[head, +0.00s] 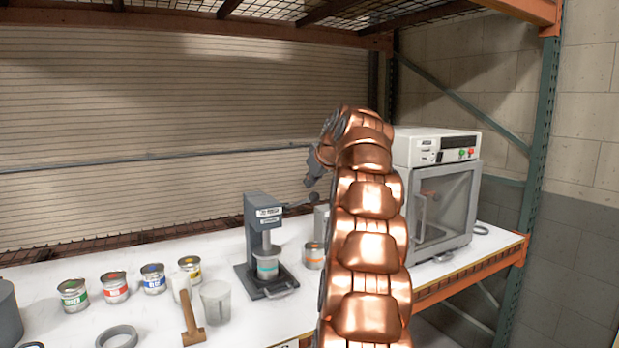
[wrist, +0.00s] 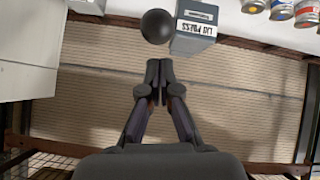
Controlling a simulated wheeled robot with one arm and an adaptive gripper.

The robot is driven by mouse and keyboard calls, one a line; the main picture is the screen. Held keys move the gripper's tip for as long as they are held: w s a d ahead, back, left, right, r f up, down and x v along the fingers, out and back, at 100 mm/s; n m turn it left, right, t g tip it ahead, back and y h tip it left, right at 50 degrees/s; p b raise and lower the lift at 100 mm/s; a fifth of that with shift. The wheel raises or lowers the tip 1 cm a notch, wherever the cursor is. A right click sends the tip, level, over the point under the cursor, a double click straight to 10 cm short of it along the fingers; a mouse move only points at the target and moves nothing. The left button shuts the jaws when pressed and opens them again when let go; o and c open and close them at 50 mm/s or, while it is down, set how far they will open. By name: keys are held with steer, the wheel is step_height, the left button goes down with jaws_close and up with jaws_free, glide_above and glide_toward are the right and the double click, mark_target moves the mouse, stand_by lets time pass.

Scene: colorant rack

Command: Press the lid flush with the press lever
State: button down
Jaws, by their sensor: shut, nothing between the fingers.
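The grey lid press (head: 262,212) stands on the white bench, and its labelled head also shows in the wrist view (wrist: 195,30). A can with a teal band (head: 267,268) sits on its base under the ram; whether its lid is flush is too small to tell. The press lever (head: 298,204) sticks out to the right, ending in a dark ball knob (head: 314,198), large in the wrist view (wrist: 157,26). My gripper (head: 311,183) is shut and empty, its fingertips (wrist: 160,66) close to the knob. Contact cannot be told in the head view; a small gap shows in the wrist view.
Several paint cans (head: 115,287), a beaker (head: 215,301) and a mallet (head: 190,318) stand left of the press. An orange-marked can (head: 314,256) is just right of it. A white cabinet machine (head: 440,190) fills the right end. Air above the press is clear.

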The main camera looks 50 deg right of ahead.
steer(key=shift+s+f, duration=0.25)
steer(key=shift+f, duration=0.25)
stand_by(0.3)
steer(key=shift+s+f+b, duration=0.35)
steer(key=shift+f+b, duration=0.3)
steer(key=shift+b, duration=0.45)
steer(key=r+p, duration=0.1)
steer(key=w+r+p, duration=0.1)
steer(key=r+p, duration=0.1)
steer(key=r, duration=0.1)
steer(key=shift+w+a+r, duration=0.1)
steer(key=shift+w+a, duration=0.05)
steer(key=shift+w, duration=0.25)
steer(key=shift+s+a+r+b, duration=0.1)
steer(key=shift+s+b, duration=0.1)
steer(key=shift+b, duration=0.1)
steer(key=b+v, duration=0.1)
steer(key=v, duration=0.8)
steer(key=shift+s, duration=0.15)
